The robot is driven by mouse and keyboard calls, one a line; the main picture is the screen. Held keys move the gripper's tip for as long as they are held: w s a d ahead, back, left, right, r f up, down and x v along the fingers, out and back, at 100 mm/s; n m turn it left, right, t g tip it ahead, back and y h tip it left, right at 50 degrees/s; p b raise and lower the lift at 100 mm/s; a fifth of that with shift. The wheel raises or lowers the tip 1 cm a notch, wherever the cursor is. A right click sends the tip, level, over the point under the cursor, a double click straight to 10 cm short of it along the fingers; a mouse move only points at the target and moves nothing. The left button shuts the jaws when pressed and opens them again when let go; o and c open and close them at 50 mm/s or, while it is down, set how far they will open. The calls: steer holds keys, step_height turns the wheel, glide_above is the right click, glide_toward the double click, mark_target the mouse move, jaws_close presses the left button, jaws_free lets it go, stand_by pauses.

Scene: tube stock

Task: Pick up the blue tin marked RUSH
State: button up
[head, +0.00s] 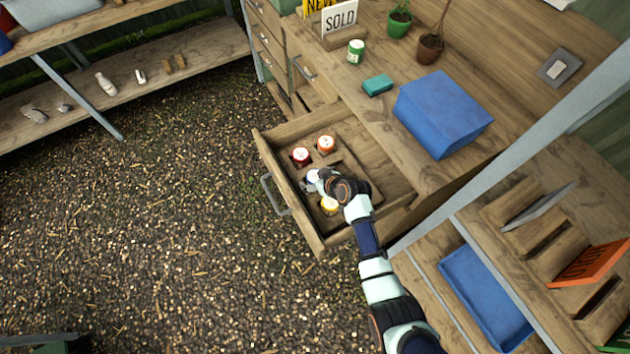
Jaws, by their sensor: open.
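A small tin with a white top and a blue side (313,176) stands in the open wooden drawer (263,153). My gripper (312,185) is down inside the drawer at this tin and partly covers it. My gripper is open; I cannot tell whether its fingers touch the tin. The marking on the tin is too small to read.
In the drawer, a red tin (300,156) and an orange tin (326,144) stand behind, and a yellow tin (329,205) stands close in front. The drawer walls surround them. A blue box (442,112) and a green tin (355,51) are on the bench above.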

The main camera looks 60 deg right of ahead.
mark_target(315, 176)
steer(key=c, duration=1.4)
steer(key=shift+o, duration=0.2)
step_height(315, 176, up, 20)
steer(key=p, duration=0.5)
steer(key=shift+d+r+p, duration=0.15)
steer(key=shift+p, duration=0.2)
